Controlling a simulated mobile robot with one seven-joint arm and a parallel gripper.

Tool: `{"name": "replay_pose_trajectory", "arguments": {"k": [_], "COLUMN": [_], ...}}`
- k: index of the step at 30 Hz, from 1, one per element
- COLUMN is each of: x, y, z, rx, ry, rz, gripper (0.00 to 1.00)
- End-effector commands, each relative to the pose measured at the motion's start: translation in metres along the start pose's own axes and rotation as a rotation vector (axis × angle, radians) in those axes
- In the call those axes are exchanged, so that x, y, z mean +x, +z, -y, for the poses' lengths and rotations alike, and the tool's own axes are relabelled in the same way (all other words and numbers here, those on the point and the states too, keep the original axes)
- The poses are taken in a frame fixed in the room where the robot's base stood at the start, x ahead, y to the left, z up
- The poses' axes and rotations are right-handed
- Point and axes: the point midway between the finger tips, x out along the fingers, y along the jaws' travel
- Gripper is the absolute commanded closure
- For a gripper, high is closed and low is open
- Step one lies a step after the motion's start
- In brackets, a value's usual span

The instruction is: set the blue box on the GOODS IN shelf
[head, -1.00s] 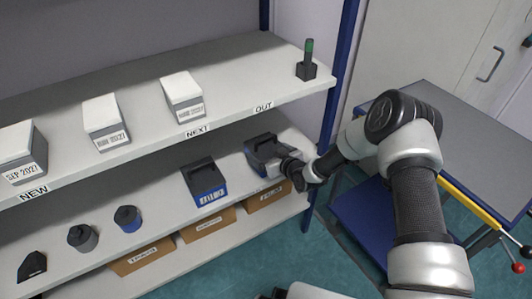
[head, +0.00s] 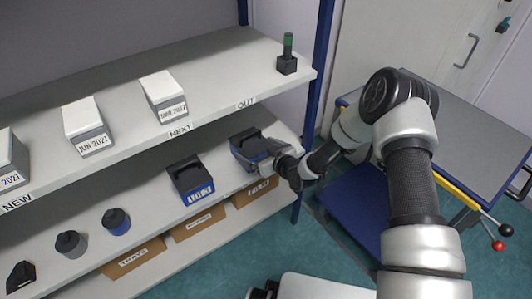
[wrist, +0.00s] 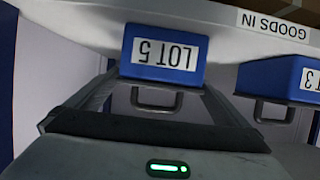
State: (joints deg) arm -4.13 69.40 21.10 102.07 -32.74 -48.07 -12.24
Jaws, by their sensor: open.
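The blue box marked LOT 5 (wrist: 163,55), with a dark grey top and a handle, stands on the lower shelf. In the head view this box (head: 243,143) is at the shelf's right end, partly hidden by my gripper (head: 272,154). In the wrist view my gripper (wrist: 160,82) is open, its fingers apart on either side of the box's handle. The handle does not look clamped. The GOODS IN label (wrist: 272,24) shows upside down on the shelf edge in the wrist view.
A second blue box (head: 191,180) stands left of it, with a gap. Cylinders (head: 116,221) stand further left. The upper shelf (head: 215,108) with white-topped boxes hangs above. Cardboard bins (head: 198,223) sit below. A grey-topped table (head: 460,115) is at the right.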

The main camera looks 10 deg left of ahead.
Motion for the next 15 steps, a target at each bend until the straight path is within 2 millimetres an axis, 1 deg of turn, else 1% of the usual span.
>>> {"name": "replay_pose_trajectory", "arguments": {"k": [1,6,10,15], "x": [-0.013,-0.048,-0.066,-0.075], "y": [-0.002,-0.001,-0.001,0.0], "z": [-0.001,-0.001,-0.001,0.0], "rx": [0.001,0.0,0.0,0.0], "ry": [0.002,0.002,0.001,0.001], "rz": [0.001,0.001,0.0,0.0], "gripper": [0.0,0.0,0.0,0.0]}}
